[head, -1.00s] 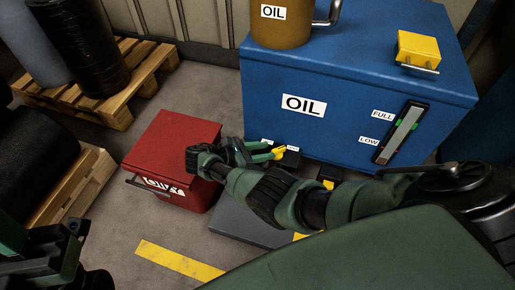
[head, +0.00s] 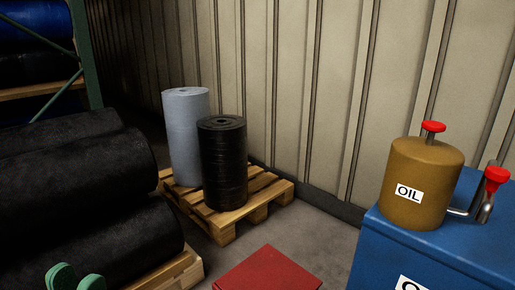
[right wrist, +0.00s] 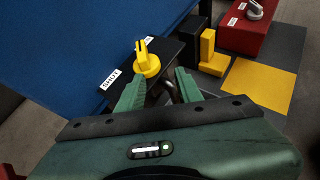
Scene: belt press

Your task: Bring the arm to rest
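My right gripper (right wrist: 160,77) shows in the right wrist view. Its two green fingers are apart and empty. A yellow valve knob (right wrist: 147,60) stands on a black block (right wrist: 170,55) just beyond the fingertips. The block bears a label reading SHUT. My right arm is outside the head view.
A blue oil cabinet (head: 440,255) with a brown OIL can (head: 422,185) stands right. A red box (head: 268,272) is at the bottom. A pallet (head: 225,222) with two rolls stands behind. Large black rolls (head: 85,190) lie left. A yellow floor patch (right wrist: 258,88) shows in the wrist view.

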